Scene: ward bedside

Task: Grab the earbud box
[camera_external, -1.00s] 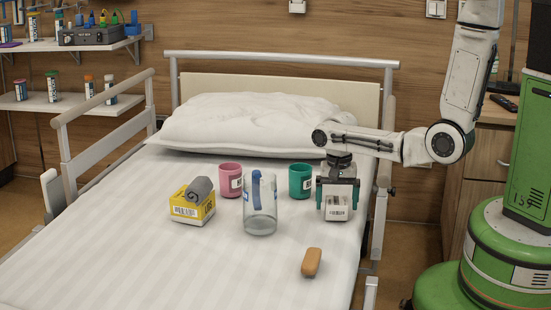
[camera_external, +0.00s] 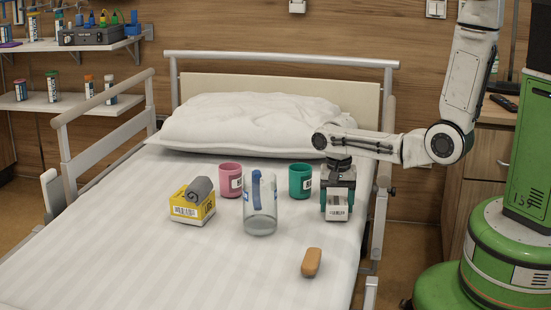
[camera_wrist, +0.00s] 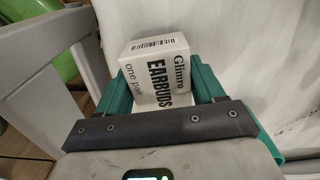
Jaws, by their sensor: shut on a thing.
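The earbud box (camera_external: 337,212) is a small white carton with a barcode, at the right side of the bed. In the wrist view the earbud box (camera_wrist: 156,70) shows the printed words "EARBUDS" and "one pair". My gripper (camera_external: 338,205) points down over it, with its green fingers on both sides of the box. The wrist view shows my gripper (camera_wrist: 162,84) shut on the box, one finger against each side. I cannot tell whether the box's underside touches the sheet.
A teal mug (camera_external: 300,182) stands just left of my gripper. A clear glass (camera_external: 260,212) with a blue item, a pink mug (camera_external: 230,181), a yellow box (camera_external: 192,208) with a grey roll on it, and a brown bar (camera_external: 311,262) are on the bed. The bed rail (camera_external: 380,215) is close on the right.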

